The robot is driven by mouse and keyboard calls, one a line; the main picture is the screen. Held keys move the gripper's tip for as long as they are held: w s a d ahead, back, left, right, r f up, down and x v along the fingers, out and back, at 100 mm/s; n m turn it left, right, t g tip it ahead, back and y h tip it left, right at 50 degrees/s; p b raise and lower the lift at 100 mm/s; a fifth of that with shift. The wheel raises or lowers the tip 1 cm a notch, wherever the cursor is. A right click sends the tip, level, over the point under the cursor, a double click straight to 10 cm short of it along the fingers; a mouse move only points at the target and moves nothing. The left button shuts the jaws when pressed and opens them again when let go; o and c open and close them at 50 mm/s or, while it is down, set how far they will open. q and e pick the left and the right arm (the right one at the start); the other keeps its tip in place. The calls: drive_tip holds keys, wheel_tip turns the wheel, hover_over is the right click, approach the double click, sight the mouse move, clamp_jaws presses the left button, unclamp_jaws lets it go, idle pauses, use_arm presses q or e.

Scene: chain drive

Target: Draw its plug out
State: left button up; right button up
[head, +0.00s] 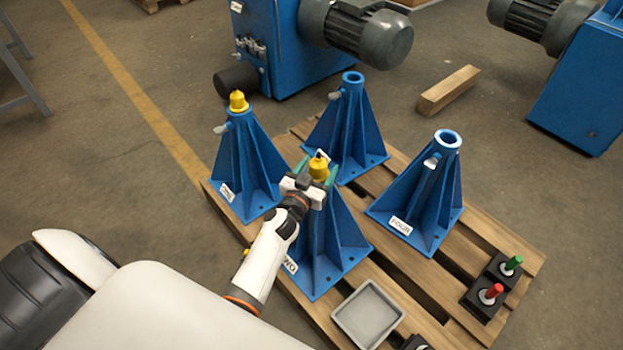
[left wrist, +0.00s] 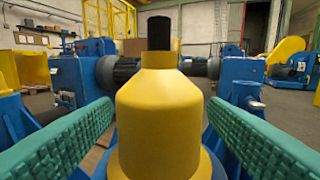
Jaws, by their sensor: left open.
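A yellow plug (head: 318,168) with a dark top sits upright in the top of the near blue stand (head: 325,240), whose label is partly covered by my arm. My left gripper (head: 318,172) is at this plug, its green-padded fingers apart on either side of it. In the left wrist view the yellow plug (left wrist: 162,115) stands between the two green pads, with visible gaps at both sides. A second yellow plug (head: 238,101) sits in the left blue stand (head: 243,160). My right gripper is not in view.
Two more blue stands, one at the back (head: 347,130) and one labelled FOUR (head: 425,195), have no plug. They share a wooden pallet (head: 480,222) with a grey tray (head: 367,312) and a black holder with red and green pieces (head: 492,290).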

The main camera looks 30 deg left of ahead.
use_arm(q)
drive_tip(key=shift+w, duration=0.2)
drive_tip(key=c, duration=1.1)
